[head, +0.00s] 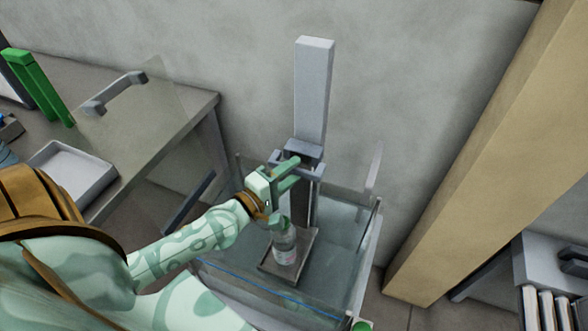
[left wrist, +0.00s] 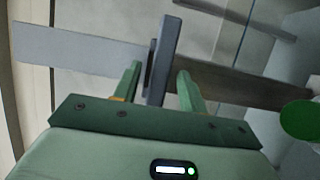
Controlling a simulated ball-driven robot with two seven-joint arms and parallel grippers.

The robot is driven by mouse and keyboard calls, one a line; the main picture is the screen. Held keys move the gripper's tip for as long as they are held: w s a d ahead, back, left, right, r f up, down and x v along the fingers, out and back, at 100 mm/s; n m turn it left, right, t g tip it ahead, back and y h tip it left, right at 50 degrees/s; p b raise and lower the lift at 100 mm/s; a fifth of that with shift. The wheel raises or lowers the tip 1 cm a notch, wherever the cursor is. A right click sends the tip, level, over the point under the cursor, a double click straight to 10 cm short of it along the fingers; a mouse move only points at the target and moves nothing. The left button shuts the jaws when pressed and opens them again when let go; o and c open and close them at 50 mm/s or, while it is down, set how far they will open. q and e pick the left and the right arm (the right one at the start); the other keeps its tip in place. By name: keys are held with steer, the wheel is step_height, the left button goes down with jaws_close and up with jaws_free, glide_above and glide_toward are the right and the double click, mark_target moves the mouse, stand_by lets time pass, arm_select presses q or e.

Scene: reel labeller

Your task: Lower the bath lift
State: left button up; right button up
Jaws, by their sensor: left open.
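The bath lift has a tall grey column (head: 314,90) and a grey crossbar handle (head: 312,172) low on it. Below, a dark platform (head: 268,266) carries a clear bottle (head: 286,246) with a pale label, upright in the glass bath (head: 350,265). My left gripper (head: 291,173) is open at the left part of the handle. In the left wrist view a grey bar of the lift (left wrist: 161,60) stands between the open fingers (left wrist: 160,88); I cannot tell whether they touch it. My right gripper is not in view.
A bench at left holds a white tray (head: 73,176), a clear panel with a grey handle (head: 114,92) and a green frame (head: 40,88). A tan beam (head: 480,150) stands right of the bath. A grey rack (head: 550,265) is at far right.

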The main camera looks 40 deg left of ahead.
arm_select(q)
steer(key=shift+w+d, duration=0.15)
steer(key=shift+w, duration=0.55)
jaws_close()
step_height(320, 180, down, 3)
steer(key=shift+f+b, duration=0.2)
steer(key=shift+b, duration=1.05)
jaws_free()
steer(key=shift+r, duration=0.1)
